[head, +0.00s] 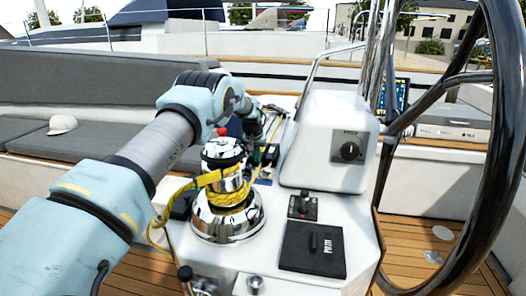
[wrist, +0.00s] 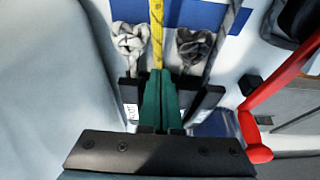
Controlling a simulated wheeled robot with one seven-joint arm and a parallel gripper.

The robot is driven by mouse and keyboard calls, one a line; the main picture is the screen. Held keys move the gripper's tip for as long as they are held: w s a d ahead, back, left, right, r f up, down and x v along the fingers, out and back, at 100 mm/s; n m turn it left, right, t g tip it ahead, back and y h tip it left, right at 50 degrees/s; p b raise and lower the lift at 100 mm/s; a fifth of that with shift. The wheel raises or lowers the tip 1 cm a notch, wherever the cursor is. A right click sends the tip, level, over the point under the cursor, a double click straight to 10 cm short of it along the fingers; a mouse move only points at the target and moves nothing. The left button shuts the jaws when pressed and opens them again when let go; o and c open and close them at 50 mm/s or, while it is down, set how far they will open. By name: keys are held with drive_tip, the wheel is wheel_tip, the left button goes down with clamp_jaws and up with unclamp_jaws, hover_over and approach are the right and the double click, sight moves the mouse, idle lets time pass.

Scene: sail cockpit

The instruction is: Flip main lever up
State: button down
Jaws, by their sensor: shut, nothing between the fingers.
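My gripper (wrist: 160,75) has green fingers that are closed together, with nothing between them. In the wrist view its tips are over the yellow rope (wrist: 156,35), among a row of black clutch levers. One black lever (wrist: 129,90) with a white label is left of the fingers; the label is too small to read surely. Another black lever (wrist: 207,103) is to the right. The fingers hide the middle of the row, and I cannot tell whether they touch a lever. In the head view the black clutches (head: 269,155) sit behind the winch, and the arm partly hides my fingers.
The chrome winch (head: 228,215), wrapped in yellow rope, stands close beside my arm. A red bar (wrist: 283,78) is right of the fingers in the wrist view. Knotted grey ropes (wrist: 130,42) flank the yellow one. A white pod (head: 325,140) and the steering wheel (head: 490,150) are to the right.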

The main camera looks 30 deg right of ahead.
drive_tip(key=shift+f, duration=0.2)
idle(0.5)
drive_tip(key=shift+f+b, duration=0.4)
drive_tip(key=shift+b, duration=0.1)
drive_tip(key=shift+w+d+r, duration=0.1)
drive_tip(key=shift+r, duration=0.4)
drive_tip(key=shift+w+d+r, duration=0.1)
drive_tip(key=shift+r, duration=0.4)
drive_tip(key=shift+w+d+r+p, duration=0.15)
drive_tip(key=shift+r+p, duration=0.2)
drive_tip(key=shift+r, duration=0.55)
